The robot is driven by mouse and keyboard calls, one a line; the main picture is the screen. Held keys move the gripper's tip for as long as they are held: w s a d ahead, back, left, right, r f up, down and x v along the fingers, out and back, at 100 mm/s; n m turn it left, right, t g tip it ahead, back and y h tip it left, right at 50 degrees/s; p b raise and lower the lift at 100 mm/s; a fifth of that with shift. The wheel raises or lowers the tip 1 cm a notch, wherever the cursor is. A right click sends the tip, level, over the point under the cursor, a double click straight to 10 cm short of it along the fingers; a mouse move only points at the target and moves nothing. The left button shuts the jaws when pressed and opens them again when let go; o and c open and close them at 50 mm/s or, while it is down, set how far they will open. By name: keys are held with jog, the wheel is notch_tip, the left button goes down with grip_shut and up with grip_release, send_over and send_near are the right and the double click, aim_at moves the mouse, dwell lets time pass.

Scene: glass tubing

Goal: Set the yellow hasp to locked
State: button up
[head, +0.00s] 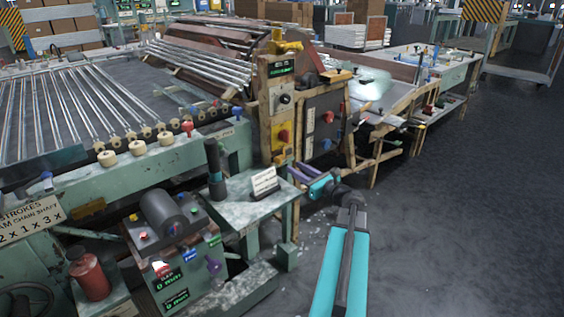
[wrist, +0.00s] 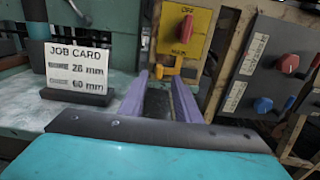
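A yellow plate (wrist: 199,24) with a red handle (wrist: 186,28) and the words OFF and MAIN stands ahead on a tan post. The small yellow hasp (wrist: 169,69) seems to be the orange-yellow piece at the plate's lower edge; its exact position is hard to read. In the head view the yellow plate (head: 284,133) is on the post, above and left of my gripper. My gripper (wrist: 160,82) has two purple fingers spread apart with nothing between them. The fingers point towards the hasp and look short of it. My gripper also shows in the head view (head: 299,172).
A job card (wrist: 76,66) stands on a small green side table (head: 243,207), left of my fingers. A dark panel (wrist: 275,65) with red and blue knobs is on the right. The floor (head: 450,220) at right is clear.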

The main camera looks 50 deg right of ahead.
aim_at(281, 160)
jog(key=w, duration=0.8)
jog(key=shift+w+d, duration=0.25)
jog(key=shift+d, duration=0.05)
grip_shut()
